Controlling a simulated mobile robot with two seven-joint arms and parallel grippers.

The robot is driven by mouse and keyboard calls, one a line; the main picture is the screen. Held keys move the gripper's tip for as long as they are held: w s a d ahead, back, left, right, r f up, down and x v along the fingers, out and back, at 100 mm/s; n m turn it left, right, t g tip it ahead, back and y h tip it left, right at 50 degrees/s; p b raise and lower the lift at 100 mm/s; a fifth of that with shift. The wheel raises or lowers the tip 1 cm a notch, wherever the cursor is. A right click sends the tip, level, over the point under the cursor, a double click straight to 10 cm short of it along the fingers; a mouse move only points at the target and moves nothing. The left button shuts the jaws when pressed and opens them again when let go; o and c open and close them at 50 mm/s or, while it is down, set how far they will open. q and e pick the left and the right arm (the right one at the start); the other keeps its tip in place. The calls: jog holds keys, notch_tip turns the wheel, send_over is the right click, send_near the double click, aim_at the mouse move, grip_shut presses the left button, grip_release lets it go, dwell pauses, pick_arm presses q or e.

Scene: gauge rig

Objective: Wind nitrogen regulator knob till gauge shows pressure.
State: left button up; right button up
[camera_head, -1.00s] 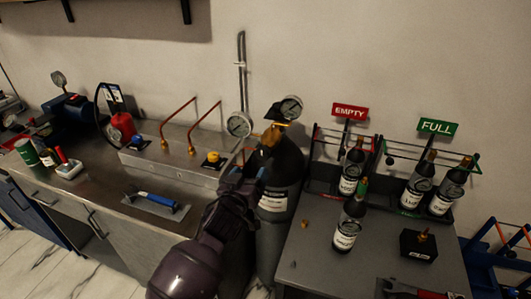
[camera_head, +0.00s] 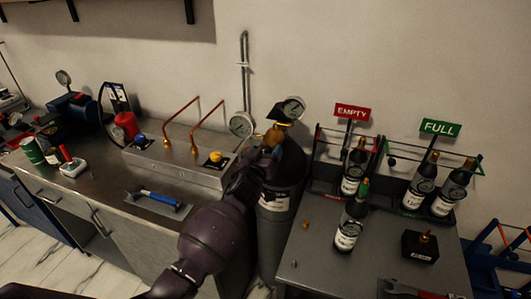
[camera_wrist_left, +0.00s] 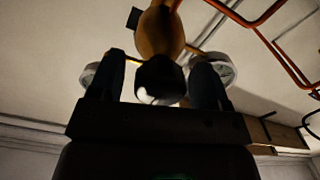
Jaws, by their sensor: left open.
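The nitrogen cylinder (camera_head: 284,178) is dark and stands between the bench and the right table. The brass regulator (camera_head: 273,135) is on its top, partly hidden by my left gripper (camera_head: 262,160). One round white gauge (camera_head: 241,124) is left of the brass body and another (camera_head: 292,108) is above right; their needles are too small to read. In the left wrist view, the dark knob (camera_wrist_left: 160,82) hangs below the brass body (camera_wrist_left: 162,32), between the two fingers of my open left gripper (camera_wrist_left: 157,62). I cannot tell if they touch it. My right gripper is not in view.
The right table holds a loose bottle (camera_head: 348,230), bottle racks under EMPTY (camera_head: 352,111) and FULL (camera_head: 440,127) signs, and a black block (camera_head: 420,246).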

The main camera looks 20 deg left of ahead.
pick_arm(q)
jog(key=c, duration=0.9)
jog(key=shift+m, duration=0.4)
jog(key=m, duration=1.3)
jog(key=shift+a, duration=0.1)
jog(key=shift+m+p, duration=0.35)
jog(key=shift+m, duration=1.55)
